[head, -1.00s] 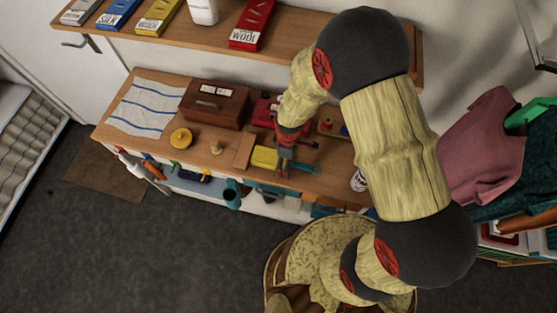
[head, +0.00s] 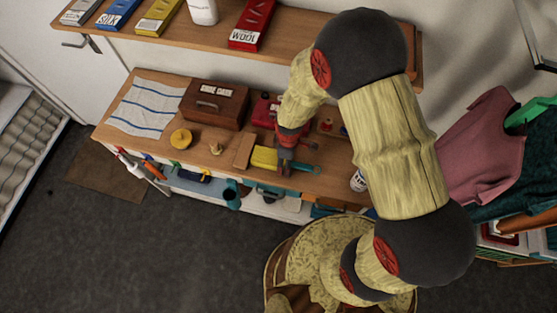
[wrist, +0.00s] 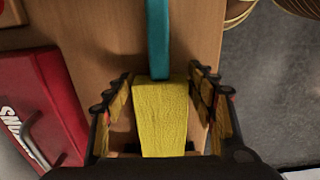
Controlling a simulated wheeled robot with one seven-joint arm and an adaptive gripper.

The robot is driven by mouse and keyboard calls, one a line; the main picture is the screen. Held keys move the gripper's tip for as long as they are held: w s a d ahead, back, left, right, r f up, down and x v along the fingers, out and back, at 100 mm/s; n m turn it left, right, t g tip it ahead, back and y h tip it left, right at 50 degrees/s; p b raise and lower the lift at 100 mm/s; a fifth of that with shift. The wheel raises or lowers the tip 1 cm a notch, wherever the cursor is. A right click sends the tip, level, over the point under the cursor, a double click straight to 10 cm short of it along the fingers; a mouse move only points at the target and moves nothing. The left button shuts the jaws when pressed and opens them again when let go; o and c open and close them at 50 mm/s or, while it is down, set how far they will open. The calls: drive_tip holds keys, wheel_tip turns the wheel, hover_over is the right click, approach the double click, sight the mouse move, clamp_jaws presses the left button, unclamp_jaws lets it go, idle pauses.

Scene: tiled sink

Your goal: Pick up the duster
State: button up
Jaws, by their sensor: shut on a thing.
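The duster has a yellow, block-like head (head: 264,158) and a teal handle (head: 306,168). It lies along the wooden bench top in the head view. My gripper (head: 286,165) is lowered over it, where head and handle meet, and partly hides it. In the wrist view the yellow head (wrist: 160,115) sits between the two fingers of my gripper (wrist: 160,108), and the teal handle (wrist: 157,40) runs away toward the top. My gripper is shut on the duster. Its contact with the bench is hidden.
On the bench are a brown box (head: 214,104), a red case (head: 264,112), a tan block (head: 244,151), a yellow disc (head: 181,139) and a striped cloth (head: 146,107). A shelf (head: 215,37) with boxes hangs above the back. Floor is open at the front left.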

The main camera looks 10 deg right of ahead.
drive_tip(key=shift+c, duration=1.4)
drive_tip(key=shift+r, duration=0.1)
drive_tip(key=shift+r, duration=0.6)
drive_tip(key=s+d+r+p, duration=0.1)
drive_tip(key=s+d+r, duration=0.4)
drive_tip(key=s+r, duration=0.6)
drive_tip(key=shift+s+d+r, duration=0.15)
drive_tip(key=shift+s+r, duration=0.15)
drive_tip(key=shift+s, duration=0.7)
drive_tip(key=o, duration=0.7)
drive_tip(key=c, duration=0.4)
